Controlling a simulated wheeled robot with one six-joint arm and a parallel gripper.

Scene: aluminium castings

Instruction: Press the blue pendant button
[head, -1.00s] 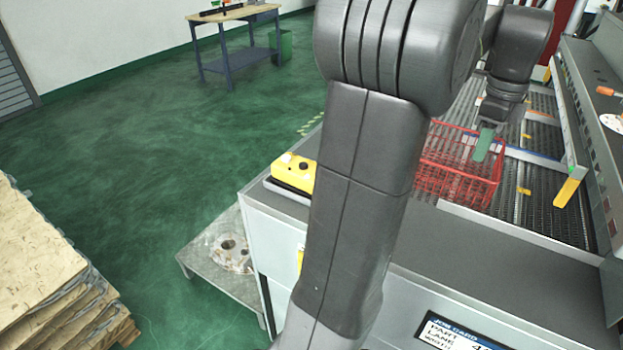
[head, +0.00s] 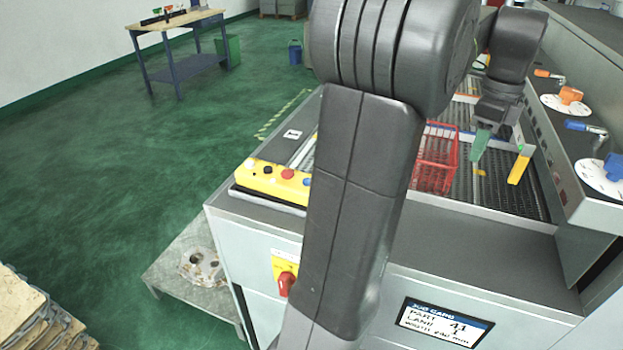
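The yellow pendant (head: 262,180) lies on the near left corner of the machine's grey top. A red button and a black button show on its upper face. A small bluish spot (head: 306,181) shows at its right end, right beside my arm; I cannot tell for sure that it is the blue button. My arm hides whatever lies just to the right. My gripper (head: 481,146), with green at its tip, points down over the conveyor, to the right of the red basket and well away from the pendant. Whether its fingers are apart is unclear.
The red wire basket (head: 436,160) stands on the conveyor. A yellow-ended guide (head: 520,166) and a panel with orange and blue handles (head: 584,126) are at right. A red-yellow switch (head: 285,278) and a screen (head: 445,322) are on the front.

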